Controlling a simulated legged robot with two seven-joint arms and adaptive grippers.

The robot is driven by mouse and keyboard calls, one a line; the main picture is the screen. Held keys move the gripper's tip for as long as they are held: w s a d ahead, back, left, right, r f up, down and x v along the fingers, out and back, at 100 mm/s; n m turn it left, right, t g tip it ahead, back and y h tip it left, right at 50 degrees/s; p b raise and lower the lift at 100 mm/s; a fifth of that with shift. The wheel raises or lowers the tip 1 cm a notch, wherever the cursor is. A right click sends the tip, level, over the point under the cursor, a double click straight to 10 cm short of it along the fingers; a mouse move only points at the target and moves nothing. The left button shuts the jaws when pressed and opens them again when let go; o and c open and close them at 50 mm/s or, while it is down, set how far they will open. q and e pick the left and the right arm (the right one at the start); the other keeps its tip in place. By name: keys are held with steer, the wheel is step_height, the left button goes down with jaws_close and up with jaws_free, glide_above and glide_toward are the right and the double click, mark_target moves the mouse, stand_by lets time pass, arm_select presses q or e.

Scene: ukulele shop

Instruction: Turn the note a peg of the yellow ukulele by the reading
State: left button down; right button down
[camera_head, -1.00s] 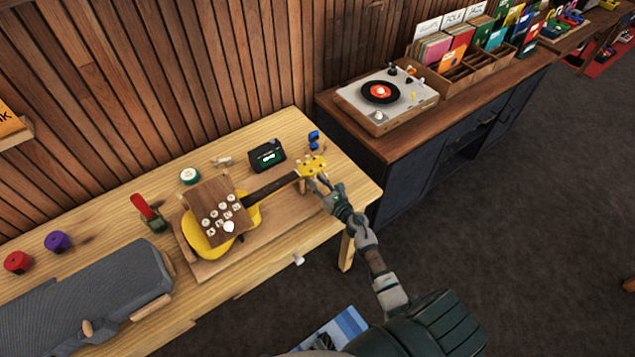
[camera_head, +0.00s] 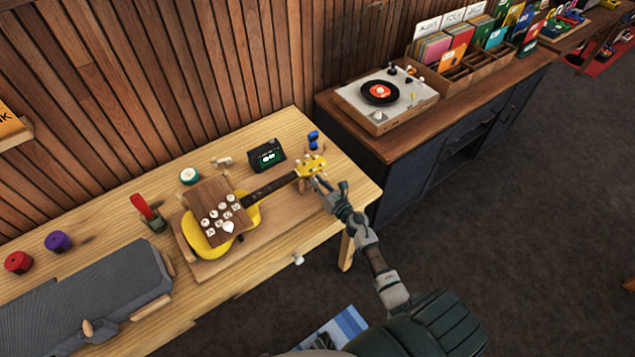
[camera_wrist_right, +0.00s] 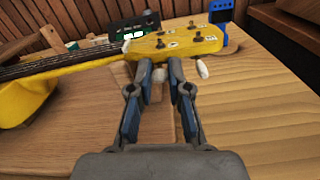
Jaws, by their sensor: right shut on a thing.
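The yellow ukulele (camera_head: 200,239) lies on a wooden board on the workbench, its yellow headstock (camera_head: 312,165) to the right. In the right wrist view the headstock (camera_wrist_right: 180,43) carries several pegs with small labels too small to read. My right gripper (camera_head: 318,181) is at the near edge of the headstock. In the wrist view its fingers (camera_wrist_right: 160,70) are shut on a white peg (camera_wrist_right: 158,75); another white peg (camera_wrist_right: 202,68) is free to the right. A dark tuner (camera_head: 267,155) with a green display stands behind the neck; its reading is too small. My left gripper is not in view.
A blue clip-like object (camera_head: 314,138) stands behind the headstock. A red-handled tool (camera_head: 143,206) and a grey case (camera_head: 85,300) are left. A record player (camera_head: 385,100) stands on the cabinet at right.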

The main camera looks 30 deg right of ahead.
steer(key=m, duration=0.4)
steer(key=shift+d, duration=0.1)
steer(key=shift+m+p, duration=0.45)
steer(key=shift+m, duration=1.55)
steer(key=c, duration=1.4)
jaws_free()
steer(key=shift+o, duration=0.2)
steer(key=shift+s+f, duration=0.1)
steer(key=s, duration=0.4)
steer(key=s+d, duration=0.1)
steer(key=s, duration=0.6)
steer(key=shift+s+d, duration=0.15)
steer(key=shift+s, duration=0.25)
